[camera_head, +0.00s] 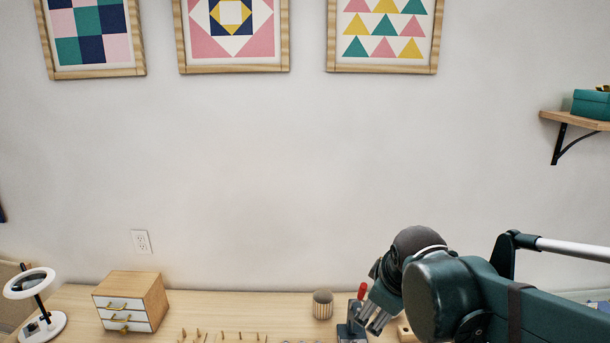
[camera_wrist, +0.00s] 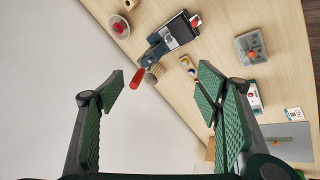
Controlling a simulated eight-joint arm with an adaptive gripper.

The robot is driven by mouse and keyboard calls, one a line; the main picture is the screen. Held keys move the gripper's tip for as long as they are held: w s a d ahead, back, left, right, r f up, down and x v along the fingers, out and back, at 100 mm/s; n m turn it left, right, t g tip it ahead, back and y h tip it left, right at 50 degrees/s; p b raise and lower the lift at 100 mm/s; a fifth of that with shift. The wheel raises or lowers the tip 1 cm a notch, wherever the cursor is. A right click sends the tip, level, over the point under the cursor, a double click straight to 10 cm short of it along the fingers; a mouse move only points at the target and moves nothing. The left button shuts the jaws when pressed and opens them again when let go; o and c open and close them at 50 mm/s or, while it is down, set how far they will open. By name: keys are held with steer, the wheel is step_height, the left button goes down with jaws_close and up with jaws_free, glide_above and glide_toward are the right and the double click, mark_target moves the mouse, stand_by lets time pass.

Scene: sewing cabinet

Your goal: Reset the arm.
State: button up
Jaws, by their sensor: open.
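My gripper (camera_head: 380,312) is at the lower right in the head view, above the back part of the table (camera_head: 230,300). In the wrist view my gripper (camera_wrist: 162,88) shows two green ribbed fingers spread wide apart. Nothing is gripped between them. A dark device with a red handle (camera_head: 362,290) stands just beside the fingers in the head view. In the wrist view the red handle (camera_wrist: 137,79) appears in the gap between the fingertips, nearer the left one. I cannot tell how far beyond the tips it is.
A small wooden cabinet (camera_head: 155,292) with white drawers stands at the left. A white ring lamp (camera_head: 50,324) is further left. A ribbed cup (camera_head: 322,304) stands left of the device. A grey box (camera_wrist: 251,47) lies on the table.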

steer(key=s+d+f+m+t, duration=0.1)
steer(key=s+d+m, duration=0.3)
steer(key=s+m, duration=0.6)
steer(key=shift+s+f, duration=0.65)
steer(key=shift+s, duration=1.8)
